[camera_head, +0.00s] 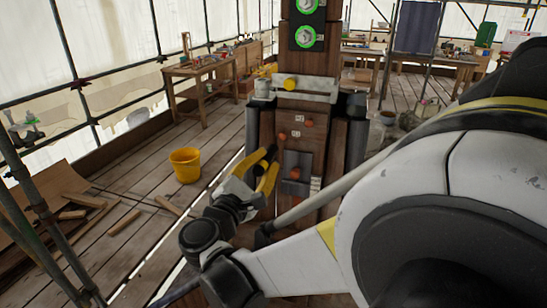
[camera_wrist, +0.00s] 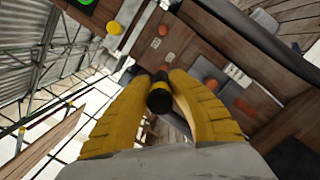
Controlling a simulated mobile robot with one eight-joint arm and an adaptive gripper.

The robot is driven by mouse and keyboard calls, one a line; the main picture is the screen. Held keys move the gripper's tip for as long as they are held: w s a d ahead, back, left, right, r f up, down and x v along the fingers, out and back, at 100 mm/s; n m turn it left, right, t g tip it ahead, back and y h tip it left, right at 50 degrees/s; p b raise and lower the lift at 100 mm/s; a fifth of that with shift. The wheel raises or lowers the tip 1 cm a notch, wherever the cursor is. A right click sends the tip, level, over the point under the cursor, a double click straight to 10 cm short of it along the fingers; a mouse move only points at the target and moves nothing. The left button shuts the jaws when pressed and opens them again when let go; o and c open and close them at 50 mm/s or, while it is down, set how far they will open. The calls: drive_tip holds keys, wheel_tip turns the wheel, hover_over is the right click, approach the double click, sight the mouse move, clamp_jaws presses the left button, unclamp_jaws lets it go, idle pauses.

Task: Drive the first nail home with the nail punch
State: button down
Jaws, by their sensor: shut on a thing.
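My gripper (camera_head: 262,168) has yellow fingers and is shut on the nail punch (camera_wrist: 159,98), a dark cylinder with a yellow band. The punch also shows between the fingertips in the head view (camera_head: 258,164). It is apart from the wooden post (camera_head: 262,125), to the left of the post's front. Orange nail heads show on the post: an upper one (camera_head: 309,123), one lower left (camera_head: 282,136), and one on a grey plate (camera_head: 295,173). Small white labels sit beside the upper two, too small to read surely. In the wrist view the nail heads (camera_wrist: 163,30) lie beyond the fingers.
A pale clamp-like bracket (camera_head: 305,95) with a yellow knob (camera_head: 291,83) crosses the post above the nails. Dark cylinders flank the post. A yellow bucket (camera_head: 185,164) stands on the plank floor at left. Loose wood pieces (camera_head: 123,222) and scaffold poles are farther left.

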sight(276, 146)
drive_tip(key=shift+a+f+b+x, duration=0.15)
drive_tip(key=shift+b+x, duration=0.05)
drive_tip(key=shift+x, duration=1.35)
drive_tip(key=shift+a+f+b+x, duration=0.1)
drive_tip(key=shift+f+b+x, duration=0.1)
drive_tip(key=shift+x, duration=1.35)
drive_tip(key=shift+w+d, duration=0.2)
drive_tip(key=shift+w, duration=0.5)
drive_tip(key=shift+x, duration=0.85)
drive_tip(key=shift+w, duration=0.15)
drive_tip(key=shift+d+r+v, duration=0.15)
drive_tip(key=shift+v, duration=1.6)
drive_tip(key=shift+d+r+v, duration=0.1)
drive_tip(key=shift+d+v, duration=0.05)
drive_tip(key=shift+v, duration=1.6)
